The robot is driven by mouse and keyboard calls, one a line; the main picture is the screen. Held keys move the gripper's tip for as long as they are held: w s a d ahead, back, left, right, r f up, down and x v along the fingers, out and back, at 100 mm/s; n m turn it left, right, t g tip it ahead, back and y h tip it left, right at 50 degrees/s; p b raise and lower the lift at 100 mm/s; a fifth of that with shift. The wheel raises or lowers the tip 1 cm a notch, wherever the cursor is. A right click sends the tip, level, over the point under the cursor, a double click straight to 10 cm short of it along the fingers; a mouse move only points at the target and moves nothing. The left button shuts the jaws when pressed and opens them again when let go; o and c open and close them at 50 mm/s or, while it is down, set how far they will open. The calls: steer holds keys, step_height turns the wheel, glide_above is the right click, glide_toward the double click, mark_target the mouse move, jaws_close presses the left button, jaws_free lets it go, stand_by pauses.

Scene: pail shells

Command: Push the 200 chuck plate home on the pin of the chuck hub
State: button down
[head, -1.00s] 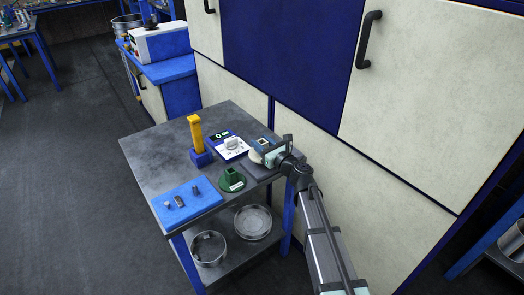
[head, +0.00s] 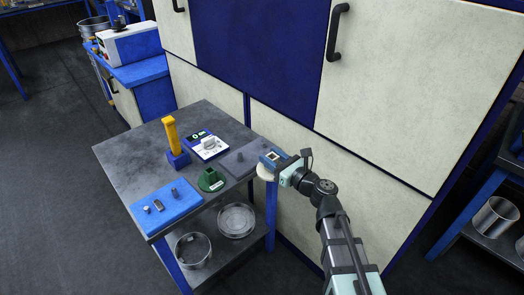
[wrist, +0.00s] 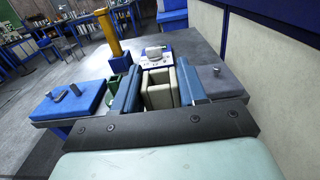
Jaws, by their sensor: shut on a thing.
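My gripper (head: 272,159) is shut on a cream-coloured piece (head: 265,172) with a rounded outline, likely the 200 chuck plate. In the wrist view, the blue fingers (wrist: 158,93) have pale blocky cream parts (wrist: 158,91) between them; no number is readable. The gripper is at the table's right edge, and the held piece looks clear of the tabletop. A flat grey plate with a small upright pin (head: 240,158), possibly the chuck hub, lies at the table's right corner, just left of my gripper. It also shows right of the fingers in the wrist view (wrist: 220,83). The piece and pin are apart.
Cabinet doors (head: 300,160) rise behind. Round pans sit on the lower shelf (head: 236,220).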

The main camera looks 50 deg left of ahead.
steer(key=shift+d, duration=0.45)
steer(key=shift+s, duration=0.2)
steer(key=s+a+r+n+g, duration=0.1)
steer(key=s+a+n+g, duration=0.1)
steer(key=s+a, duration=0.4)
steer(key=s+a+r+n+g+h, duration=0.1)
steer(key=s+a+g, duration=0.3)
steer(key=s, duration=0.7)
steer(key=s+a+r+n+g+h, duration=0.1)
steer(key=s+a+r+n+g, duration=0.1)
steer(key=s+a, duration=0.6)
steer(key=shift+s+a+n+g, duration=0.25)
steer(key=shift+s+n+g, duration=0.25)
steer(key=shift+s, duration=0.3)
steer(key=shift+f, duration=2.85)
steer(key=shift+f, duration=2.6)
steer(key=c, duration=0.5)
jaws_free()
steer(key=shift+c, duration=0.2)
